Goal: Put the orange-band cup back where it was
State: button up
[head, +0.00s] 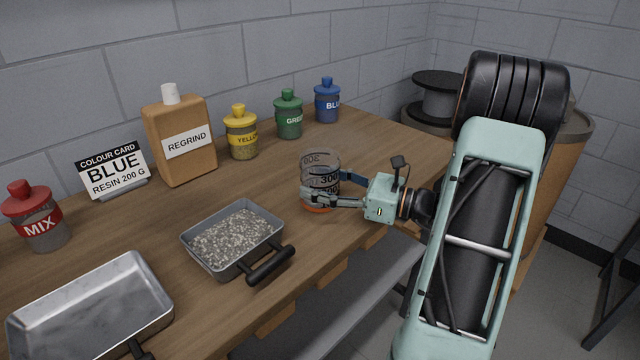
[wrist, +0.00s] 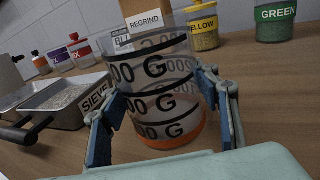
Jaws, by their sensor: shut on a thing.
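The orange-band cup (head: 320,172) is a clear measuring cup with black gram marks and an orange band at its base. It stands upright at the right part of the wooden bench, near the front edge. My gripper (head: 325,191) is shut on the cup from the right side. In the wrist view the cup (wrist: 160,95) fills the middle, with a finger of my gripper (wrist: 165,112) on each side. The cup looks empty. Its base appears at the bench top, but I cannot tell whether it touches.
A sieve tray of grey pellets (head: 276,214) stands left of the cup, and an empty metal tray (head: 150,275) at the front left. Behind are a REGRIND bottle (head: 181,160), yellow (head: 241,122), green (head: 288,106) and blue (head: 327,90) jars. Bench right of the cup looks clear.

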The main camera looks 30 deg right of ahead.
jog(key=shift+f, duration=0.15)
jog(key=o, duration=1.4)
jog(key=shift+r, duration=0.25)
jog(key=p+v, duration=0.1)
jog(key=v, duration=1.1)
